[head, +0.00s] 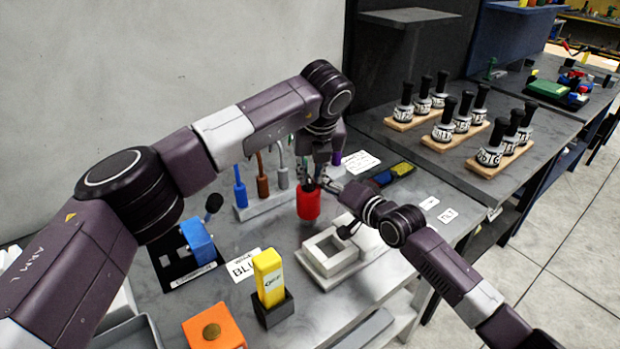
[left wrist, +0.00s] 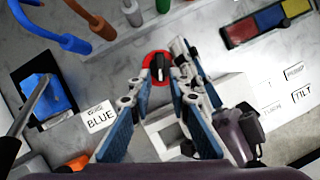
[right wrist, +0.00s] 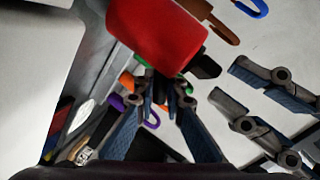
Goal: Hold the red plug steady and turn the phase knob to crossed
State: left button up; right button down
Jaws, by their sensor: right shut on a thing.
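The red plug (head: 309,203) is held up off the bench in the middle of the head view. It fills the upper middle of the right wrist view (right wrist: 157,32). My right gripper (head: 334,187) is shut on it from the right. A dark knob-like piece (left wrist: 159,68) shows within the plug's red rim in the left wrist view; it may be the phase knob. No marking or setting is readable on it. My left gripper (left wrist: 163,85) is open above the plug, its fingers apart on either side of the knob in that view. Contact cannot be told.
A white square fixture (head: 330,251) stands below the plug. A yellow block (head: 269,278), an orange block (head: 214,330) and a blue device (head: 197,240) are nearer and left. A rack (head: 262,205) with hooked tools stands behind. Labelled bottles fill the right bench.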

aim_at(309, 183)
pick_arm(q)
jog(key=shift+x, duration=1.2)
grip_shut()
